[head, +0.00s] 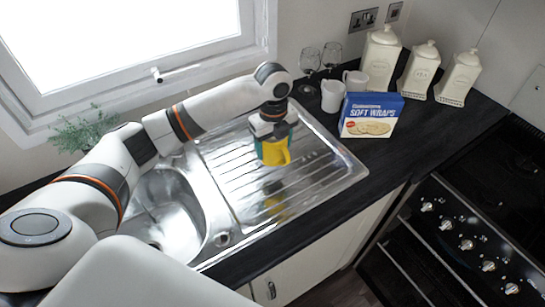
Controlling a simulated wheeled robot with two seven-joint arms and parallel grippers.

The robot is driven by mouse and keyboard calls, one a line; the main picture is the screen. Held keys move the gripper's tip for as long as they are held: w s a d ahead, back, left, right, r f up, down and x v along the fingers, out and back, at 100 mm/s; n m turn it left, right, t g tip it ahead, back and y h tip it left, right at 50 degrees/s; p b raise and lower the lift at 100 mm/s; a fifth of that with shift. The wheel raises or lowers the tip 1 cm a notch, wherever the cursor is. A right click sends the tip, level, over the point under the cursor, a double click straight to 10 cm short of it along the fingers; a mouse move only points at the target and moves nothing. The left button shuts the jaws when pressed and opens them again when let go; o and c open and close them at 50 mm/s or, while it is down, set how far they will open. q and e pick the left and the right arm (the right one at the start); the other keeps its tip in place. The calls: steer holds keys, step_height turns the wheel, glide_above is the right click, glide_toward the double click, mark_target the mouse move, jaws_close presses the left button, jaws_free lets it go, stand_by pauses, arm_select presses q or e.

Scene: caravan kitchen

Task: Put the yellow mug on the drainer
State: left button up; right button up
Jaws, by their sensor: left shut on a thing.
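The yellow mug (277,153) shows in the head view, over the ridged metal drainer (228,168) beside the sink. My left gripper (271,137) comes down on it from above and is shut on it. The gripper hides the mug's upper part. A yellow reflection shows on the drainer lower down, apart from the mug. I cannot tell whether the mug's base touches the drainer. My right gripper is not in view.
The sink bowl (165,207) is left of the drainer. A soft wraps box (370,115), white mugs (333,96), wine glasses (331,57) and cream canisters (419,70) stand behind right. A plant (84,130) is by the window. A stove (470,225) is at right.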

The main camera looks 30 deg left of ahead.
arm_select(q)
step_height(320, 180, down, 7)
steer(key=shift+r+p, duration=0.1)
steer(key=shift+p, duration=0.65)
steer(key=shift+f, duration=0.35)
steer(key=shift+f, duration=0.1)
steer(key=o, duration=1.2)
steer(key=shift+c, duration=0.2)
step_height(320, 180, up, 12)
steer(key=shift+r+b, duration=0.15)
steer(key=shift+b, duration=0.95)
